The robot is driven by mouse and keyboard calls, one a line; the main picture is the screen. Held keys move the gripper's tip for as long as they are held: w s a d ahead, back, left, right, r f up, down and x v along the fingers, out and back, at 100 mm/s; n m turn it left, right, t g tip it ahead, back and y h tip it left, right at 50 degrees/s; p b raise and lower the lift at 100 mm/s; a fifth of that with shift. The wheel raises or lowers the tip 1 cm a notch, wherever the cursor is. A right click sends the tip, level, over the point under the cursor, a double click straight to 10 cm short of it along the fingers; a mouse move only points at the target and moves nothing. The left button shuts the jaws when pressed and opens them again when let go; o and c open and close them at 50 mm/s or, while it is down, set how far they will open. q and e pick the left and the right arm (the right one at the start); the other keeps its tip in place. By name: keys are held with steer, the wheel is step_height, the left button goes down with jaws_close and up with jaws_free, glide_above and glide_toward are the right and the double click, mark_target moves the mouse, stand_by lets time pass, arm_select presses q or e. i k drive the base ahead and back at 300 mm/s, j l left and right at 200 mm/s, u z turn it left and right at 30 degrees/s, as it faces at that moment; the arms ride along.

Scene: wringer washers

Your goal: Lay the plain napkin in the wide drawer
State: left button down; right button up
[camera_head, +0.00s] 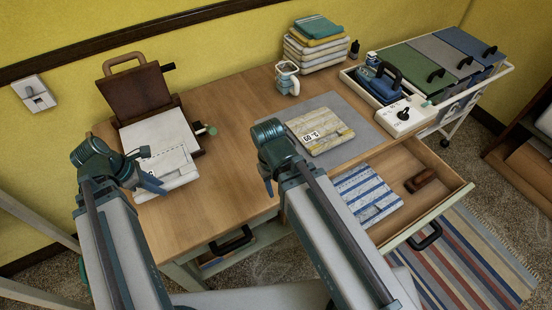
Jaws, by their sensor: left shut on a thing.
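A white plain napkin (172,166) lies at the front of a white padded bed on the left of the desk. My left gripper (150,180) is at its left edge and shut on it. The wide drawer (440,198) is pulled out at the front right. A blue-and-white striped cloth (366,195) and a brown block (420,180) lie in it, with bare floor between and around them. My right gripper (268,186) hangs over the desk's front, left of the drawer; its fingers are mostly hidden by its own wrist.
A brown lid (133,88) with a handle stands open behind the white bed. A patterned folded cloth (320,130) lies on a grey mat (363,130).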

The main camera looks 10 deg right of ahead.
mark_target(386, 158)
steer(key=k, duration=0.65)
steer(key=z, duration=0.8)
steer(key=l+z, duration=0.1)
steer(key=z, duration=0.25)
steer(key=l+z, duration=0.15)
steer(key=z, duration=0.15)
steer(key=i+l, duration=0.25)
steer(key=l, duration=0.2)
steer(key=i+l, duration=0.2)
steer(key=l, duration=0.2)
steer(key=i+l, duration=0.25)
steer(key=l, duration=0.2)
